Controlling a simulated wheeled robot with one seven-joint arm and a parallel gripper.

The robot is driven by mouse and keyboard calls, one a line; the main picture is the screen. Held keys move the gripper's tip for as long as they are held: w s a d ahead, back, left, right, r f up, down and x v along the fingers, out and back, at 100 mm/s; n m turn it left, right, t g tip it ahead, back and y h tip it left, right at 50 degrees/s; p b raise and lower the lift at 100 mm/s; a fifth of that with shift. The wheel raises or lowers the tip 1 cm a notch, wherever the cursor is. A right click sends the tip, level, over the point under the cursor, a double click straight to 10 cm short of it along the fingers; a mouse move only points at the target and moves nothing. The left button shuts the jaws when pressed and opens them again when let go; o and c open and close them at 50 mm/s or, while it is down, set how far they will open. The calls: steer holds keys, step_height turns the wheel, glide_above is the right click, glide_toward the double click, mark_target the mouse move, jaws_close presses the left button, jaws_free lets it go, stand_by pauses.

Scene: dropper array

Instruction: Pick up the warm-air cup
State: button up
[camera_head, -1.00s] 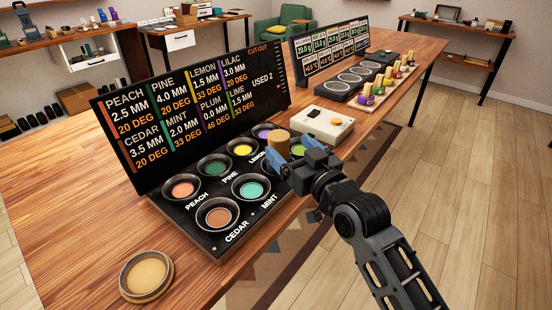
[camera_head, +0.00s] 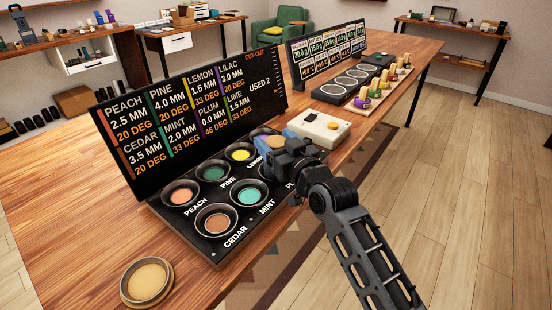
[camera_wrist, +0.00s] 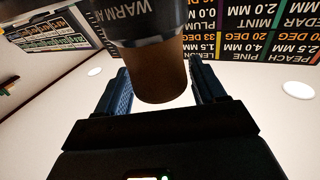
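The warm-air cup has a tan-brown cylindrical top (camera_wrist: 160,72) and a dark collar (camera_wrist: 150,28) lettered "WARM A…", with the rest cut off in the wrist view. In the head view its tan top (camera_head: 276,142) shows between my fingers, over the far right end of the black array; its lower part is hidden. My gripper (camera_wrist: 161,85) has one blue-grey finger on each side of the tan top. The fingers are spread about as wide as it, and I cannot tell whether they press on it. In the head view the blue fingertips (camera_head: 275,145) are at the cup.
The black array (camera_head: 207,230) of coloured wells stands before an upright dark display (camera_head: 190,120). A cream box (camera_head: 320,130) with a button is just beyond my gripper. A round tan dish (camera_head: 146,279) sits at the near table edge. The left tabletop (camera_head: 70,220) is clear.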

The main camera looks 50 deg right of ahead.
jaws_close()
stand_by(0.4)
steer(key=shift+r, duration=0.1)
